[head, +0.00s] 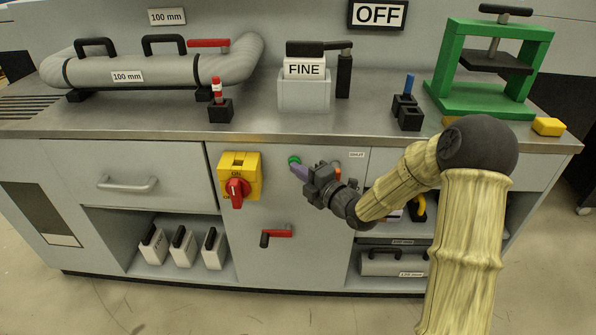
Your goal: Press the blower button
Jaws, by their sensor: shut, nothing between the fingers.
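A small round green button (294,160) sits on the grey cabinet front, right of the yellow switch box. I take it for the blower button; I can read no label on it. My gripper (297,169) is shut and empty. An orange-red part (337,171) shows just behind my gripper, mostly hidden. A sign on the wall (378,15) reads "OFF".
A yellow box with a red rotary switch (236,188) juts out left of my gripper. A red-handled lever (277,233) sits below. The counter edge (180,136) overhangs above. My arm covers the right shelves.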

